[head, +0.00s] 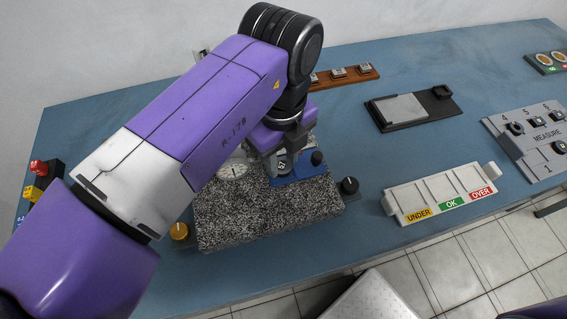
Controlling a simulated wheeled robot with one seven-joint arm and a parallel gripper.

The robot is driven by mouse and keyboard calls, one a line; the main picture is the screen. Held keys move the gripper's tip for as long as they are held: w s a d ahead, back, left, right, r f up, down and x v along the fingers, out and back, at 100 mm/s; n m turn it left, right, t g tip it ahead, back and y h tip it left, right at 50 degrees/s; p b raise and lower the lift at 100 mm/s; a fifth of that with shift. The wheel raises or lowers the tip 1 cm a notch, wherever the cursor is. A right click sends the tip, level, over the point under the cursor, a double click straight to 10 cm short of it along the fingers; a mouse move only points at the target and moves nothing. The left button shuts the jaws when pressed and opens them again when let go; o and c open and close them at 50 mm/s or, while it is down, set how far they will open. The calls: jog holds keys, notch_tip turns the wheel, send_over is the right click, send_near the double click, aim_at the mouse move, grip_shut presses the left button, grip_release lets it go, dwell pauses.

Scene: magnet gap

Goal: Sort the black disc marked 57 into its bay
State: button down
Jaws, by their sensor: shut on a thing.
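My gripper (281,168) points down over the blue plate at the back of the speckled block. It is shut on a small dark piece (282,165) with a pale mark; this looks like the black disc, but the number is too small to read. Whether the piece touches the plate I cannot tell. The pale sorting tray (428,187) stands to the right, with three bays labelled UNDER (419,215) in yellow, OK (450,203) in green and OVER (481,193) in red. No disc shows in its bays.
A MEASURE panel (540,140) and a black-framed plate (400,109) lie further right.

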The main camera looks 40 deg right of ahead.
jog(key=shift+r+p, duration=1.95)
jog(key=shift+r, duration=0.4)
